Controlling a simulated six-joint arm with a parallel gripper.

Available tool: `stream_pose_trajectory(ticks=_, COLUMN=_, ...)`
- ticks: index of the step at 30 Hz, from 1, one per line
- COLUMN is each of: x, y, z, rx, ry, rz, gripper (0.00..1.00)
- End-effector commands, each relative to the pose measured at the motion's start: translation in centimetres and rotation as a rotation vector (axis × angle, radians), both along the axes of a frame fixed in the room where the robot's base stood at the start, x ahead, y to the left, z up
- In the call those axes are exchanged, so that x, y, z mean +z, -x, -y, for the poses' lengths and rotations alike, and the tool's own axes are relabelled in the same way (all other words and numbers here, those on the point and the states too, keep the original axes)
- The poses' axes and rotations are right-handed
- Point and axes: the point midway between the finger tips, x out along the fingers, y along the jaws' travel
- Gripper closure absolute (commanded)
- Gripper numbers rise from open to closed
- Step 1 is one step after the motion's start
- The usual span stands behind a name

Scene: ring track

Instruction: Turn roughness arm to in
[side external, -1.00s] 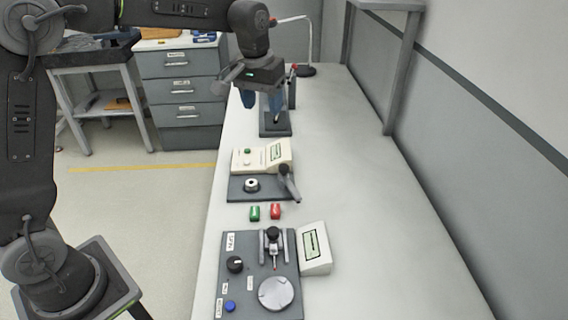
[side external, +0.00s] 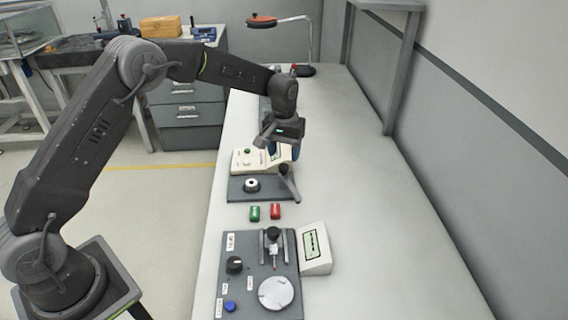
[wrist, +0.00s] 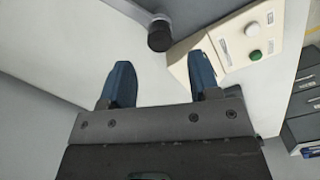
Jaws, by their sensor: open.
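A grey swing arm with a black knob (side external: 290,184) stands at the right end of the middle station. I take it to be the roughness arm, but I can read no label on it. It points right, away from the small white ring (side external: 251,184). In the wrist view the arm's black knob (wrist: 160,35) lies just beyond my fingertips. My gripper (side external: 279,154) is above and behind this arm, with blue fingers pointing down. In the wrist view my gripper (wrist: 161,66) is open, with nothing between the fingers.
A cream box (side external: 260,157) with a green button and screen stands behind the ring, close to my fingers. A panel with a disc (side external: 276,293) is nearest. The bench's right side is clear.

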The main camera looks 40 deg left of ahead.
Motion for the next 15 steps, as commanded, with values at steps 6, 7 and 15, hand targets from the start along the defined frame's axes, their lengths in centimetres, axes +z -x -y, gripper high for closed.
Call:
stream_pose_trajectory(ticks=6, x=-3.4, y=0.0, z=0.0, rx=0.0, ry=0.001, rz=-0.002, gripper=0.44)
stream_pose_trajectory(ticks=7, x=-3.6, y=0.0, z=0.0, rx=-0.001, ry=0.001, rz=-0.001, gripper=0.44)
stream_pose_trajectory(ticks=15, x=-4.6, y=0.0, z=0.0, rx=-0.001, ry=0.001, rz=0.0, gripper=0.44)
